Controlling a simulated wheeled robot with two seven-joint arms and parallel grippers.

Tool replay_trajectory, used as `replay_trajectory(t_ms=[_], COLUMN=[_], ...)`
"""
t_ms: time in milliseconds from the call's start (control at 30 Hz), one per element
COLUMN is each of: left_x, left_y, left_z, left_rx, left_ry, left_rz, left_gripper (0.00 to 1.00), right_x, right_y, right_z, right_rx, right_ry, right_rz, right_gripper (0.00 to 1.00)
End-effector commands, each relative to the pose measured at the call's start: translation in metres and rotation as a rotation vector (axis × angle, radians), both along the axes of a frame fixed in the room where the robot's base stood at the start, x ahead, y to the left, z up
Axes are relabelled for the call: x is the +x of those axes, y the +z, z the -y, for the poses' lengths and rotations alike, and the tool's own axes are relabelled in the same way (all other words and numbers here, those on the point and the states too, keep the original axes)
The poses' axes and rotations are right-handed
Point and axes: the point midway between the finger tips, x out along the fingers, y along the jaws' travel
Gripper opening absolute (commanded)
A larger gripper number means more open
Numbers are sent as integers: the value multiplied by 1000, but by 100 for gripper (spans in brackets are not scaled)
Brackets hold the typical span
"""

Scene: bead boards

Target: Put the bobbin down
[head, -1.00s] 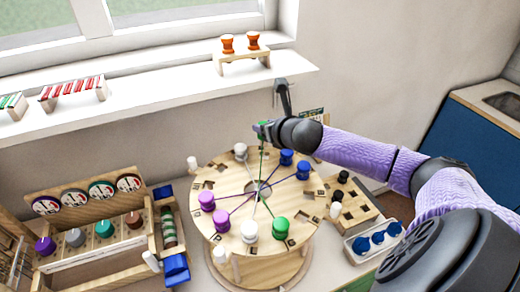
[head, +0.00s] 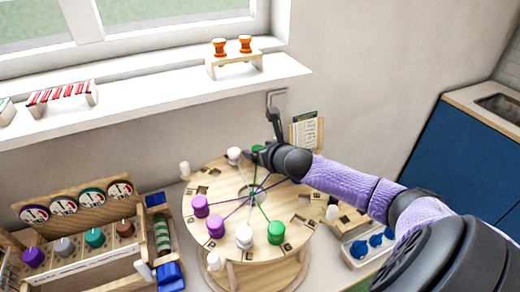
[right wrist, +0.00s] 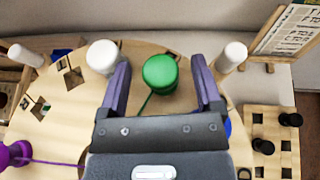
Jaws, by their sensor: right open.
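A green bobbin (head: 257,149) stands at the far edge of the round wooden board (head: 215,180). In the right wrist view the green bobbin (right wrist: 159,72) sits between the two fingers of my right gripper (right wrist: 161,70), which is open, with visible gaps on both sides. A green thread runs from the bobbin towards the board's middle. In the head view my right gripper (head: 262,155) is low over the far rim, and its arm hides part of the board's right side. My left gripper is not in view.
White bobbin (head: 234,155), purple bobbins (head: 200,206) and another green bobbin (head: 276,232) stand around the board with threads crossing. A white-topped peg (right wrist: 232,56) is close to the right finger. A block with black knobs (right wrist: 272,140) lies to the right.

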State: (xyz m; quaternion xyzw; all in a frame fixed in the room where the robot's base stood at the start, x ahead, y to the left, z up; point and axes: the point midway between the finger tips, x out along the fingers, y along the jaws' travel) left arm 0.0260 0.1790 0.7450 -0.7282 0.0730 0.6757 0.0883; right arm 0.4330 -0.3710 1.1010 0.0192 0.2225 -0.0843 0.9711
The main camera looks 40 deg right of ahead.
Motion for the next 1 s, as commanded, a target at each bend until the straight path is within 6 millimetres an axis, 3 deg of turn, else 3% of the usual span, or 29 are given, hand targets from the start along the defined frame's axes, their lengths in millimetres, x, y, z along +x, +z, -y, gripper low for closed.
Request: replay_trajectory(t_ms=[200, 800, 1000], left_x=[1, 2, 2], left_y=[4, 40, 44], left_z=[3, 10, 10], left_rx=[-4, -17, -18], left_ry=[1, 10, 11], left_rz=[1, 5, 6], left_gripper=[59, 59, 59], right_x=[-5, -94, -106], right_y=[5, 50, 55], right_z=[-1, -17, -18], right_rx=[-1, 3, 0], right_ry=[0, 0, -1], right_rz=[-1, -3, 1], right_gripper=[83, 83, 83])
